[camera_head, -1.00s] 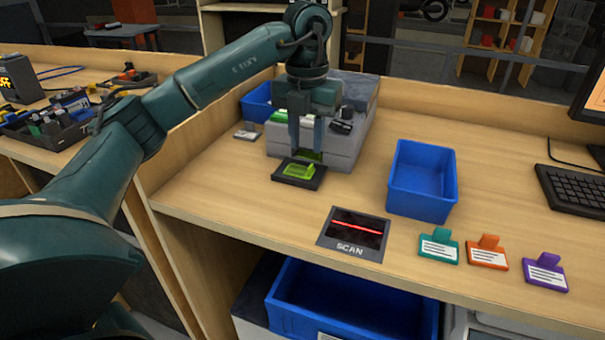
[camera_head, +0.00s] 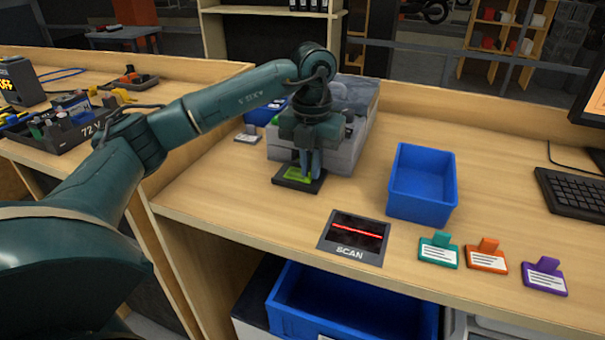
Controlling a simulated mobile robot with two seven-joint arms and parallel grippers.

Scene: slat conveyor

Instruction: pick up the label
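A lime-green label (camera_head: 296,174) lies on a small black pad (camera_head: 287,184) in front of the grey machine. Its raised tab is hidden behind my fingers. My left gripper (camera_head: 311,175) points straight down over the label's right side, with the fingertips at the label's level. The two fingers look close together from this angle, and I cannot tell whether they are closed on the tab. My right gripper is not in view.
A grey machine (camera_head: 345,155) stands right behind the pad. A blue bin (camera_head: 424,212) and a scan plate (camera_head: 340,252) are to the right. Teal (camera_head: 438,254), orange (camera_head: 486,260) and purple (camera_head: 544,281) labels lie near the front edge. The wood between is clear.

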